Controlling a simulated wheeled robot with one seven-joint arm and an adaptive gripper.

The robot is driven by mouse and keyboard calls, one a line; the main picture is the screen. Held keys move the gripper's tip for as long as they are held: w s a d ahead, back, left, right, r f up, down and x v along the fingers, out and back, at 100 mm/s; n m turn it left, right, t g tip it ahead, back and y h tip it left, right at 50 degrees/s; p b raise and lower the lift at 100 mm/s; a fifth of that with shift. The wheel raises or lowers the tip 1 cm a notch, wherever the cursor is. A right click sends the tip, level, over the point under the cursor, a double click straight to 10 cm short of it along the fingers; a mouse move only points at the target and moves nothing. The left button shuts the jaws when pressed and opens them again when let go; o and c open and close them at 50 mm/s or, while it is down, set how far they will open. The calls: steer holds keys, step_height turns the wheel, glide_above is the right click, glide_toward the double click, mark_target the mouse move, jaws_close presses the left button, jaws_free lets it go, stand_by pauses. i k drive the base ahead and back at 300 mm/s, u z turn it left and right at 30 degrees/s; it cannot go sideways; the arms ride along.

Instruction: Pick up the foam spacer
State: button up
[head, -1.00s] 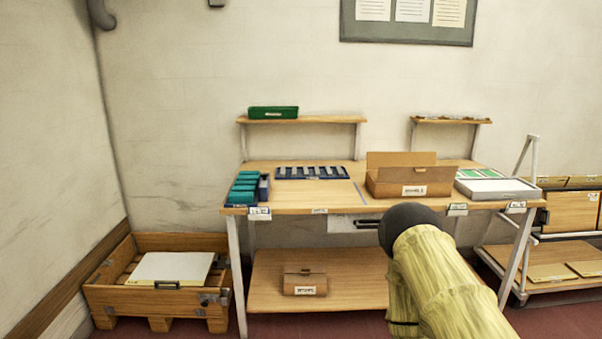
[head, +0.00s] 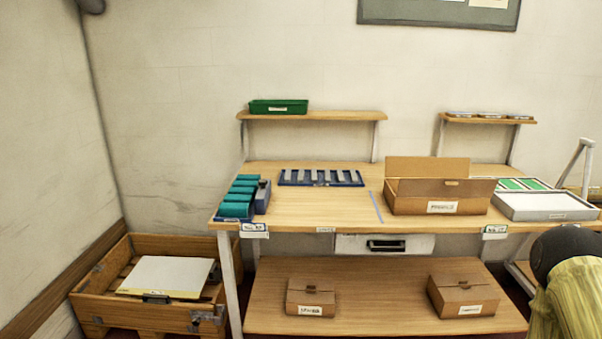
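I cannot make out a foam spacer for certain. Teal blocks (head: 242,189) stand in a row in a blue holder (head: 228,219) at the left end of the workbench (head: 300,211). Grey upright pieces sit in slots of a blue rack (head: 321,182) at the back of the bench. An open cardboard box (head: 438,204) stands right of the middle; its inside is hidden and its label is too small to read. My gripper is not in view.
Two closed cardboard boxes (head: 311,297) (head: 463,296) stand on the lower shelf (head: 378,290). A green bin (head: 278,106) is on the upper left shelf. A grey-topped tray (head: 545,206) is at the bench's right. A wooden crate (head: 100,300) stands at left. The bench's middle front is clear.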

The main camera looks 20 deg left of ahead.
mark_target(288, 174)
steer(key=u, duration=0.4)
steer(key=i, duration=0.8)
steer(key=u, duration=0.65)
